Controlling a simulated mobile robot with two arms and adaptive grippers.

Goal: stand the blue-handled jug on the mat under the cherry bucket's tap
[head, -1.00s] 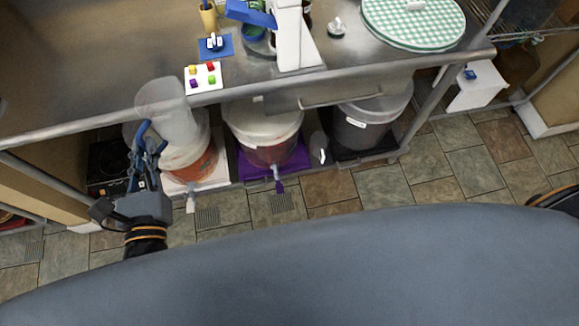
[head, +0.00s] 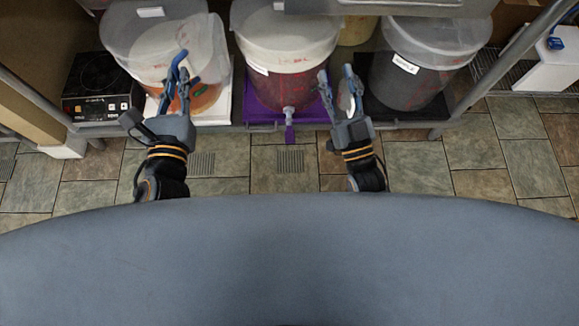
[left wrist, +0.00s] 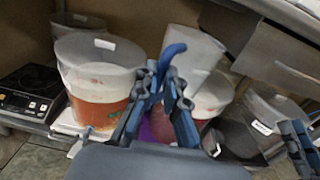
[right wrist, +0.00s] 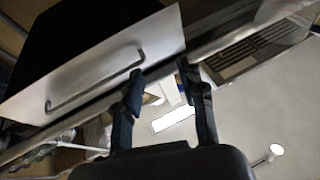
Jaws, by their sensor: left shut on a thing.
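My left gripper (head: 176,82) is shut on the blue handle (head: 181,62) of a clear, empty-looking jug (head: 206,42). The jug is held up in front of the left bucket, overlapping it in the head view; in the left wrist view the jug (left wrist: 190,52) stands out above the fingers. The middle bucket (head: 285,52), with dark red contents, stands on a purple mat (head: 240,100). The bucket labels are too small to read surely. My right gripper (head: 336,76) is open and empty, right of that tap.
The left bucket (head: 150,55) with orange contents is on a white mat (head: 215,108). A dark bucket (head: 412,75) is on a black mat (head: 435,108). A black hotplate (head: 100,85) stands at left. A metal drawer (right wrist: 100,65) shows above in the right wrist view. The tiled floor in front is clear.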

